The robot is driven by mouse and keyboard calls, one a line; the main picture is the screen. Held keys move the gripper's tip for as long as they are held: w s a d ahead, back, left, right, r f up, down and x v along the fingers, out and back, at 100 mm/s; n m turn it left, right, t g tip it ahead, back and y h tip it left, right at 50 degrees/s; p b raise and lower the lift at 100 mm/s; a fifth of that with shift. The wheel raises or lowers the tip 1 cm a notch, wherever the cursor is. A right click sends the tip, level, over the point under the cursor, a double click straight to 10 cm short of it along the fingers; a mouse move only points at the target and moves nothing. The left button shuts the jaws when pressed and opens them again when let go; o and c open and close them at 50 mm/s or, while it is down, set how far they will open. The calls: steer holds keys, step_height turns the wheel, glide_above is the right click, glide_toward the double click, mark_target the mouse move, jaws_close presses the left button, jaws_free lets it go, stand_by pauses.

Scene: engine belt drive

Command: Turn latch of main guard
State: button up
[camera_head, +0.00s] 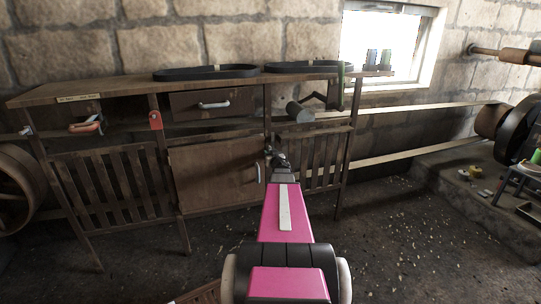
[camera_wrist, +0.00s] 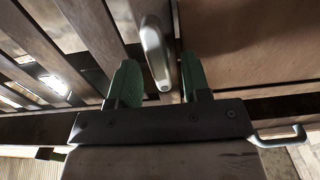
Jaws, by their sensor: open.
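A pale metal latch lever (camera_wrist: 153,48) shows in the wrist view, on the dark post between a slatted guard panel (camera_wrist: 40,45) and a flat wooden door (camera_wrist: 255,50). My gripper (camera_wrist: 158,72) is open, with one green finger on each side of the lever's end. A gap shows beside each finger; I cannot tell whether either touches it. In the head view my gripper (camera_head: 277,158) is at the post between the door (camera_head: 215,175) and the right slatted panel (camera_head: 322,160). The latch is hidden there by my arm.
A metal pull handle (camera_wrist: 285,137) sticks out near my gripper in the wrist view. The bench (camera_head: 120,88) carries belts (camera_head: 205,73) on top and a drawer (camera_head: 212,103). A crank (camera_head: 318,98) stands out above the right panel. Open floor (camera_head: 400,235) lies to the right.

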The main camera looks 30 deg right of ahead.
steer(key=shift+w, duration=0.1)
jaws_close()
steer(key=shift+n, duration=0.3)
steer(key=n, duration=1.6)
steer(key=shift+a+f+n, duration=0.25)
steer(key=shift+a+n, duration=0.05)
steer(key=shift+n, duration=0.4)
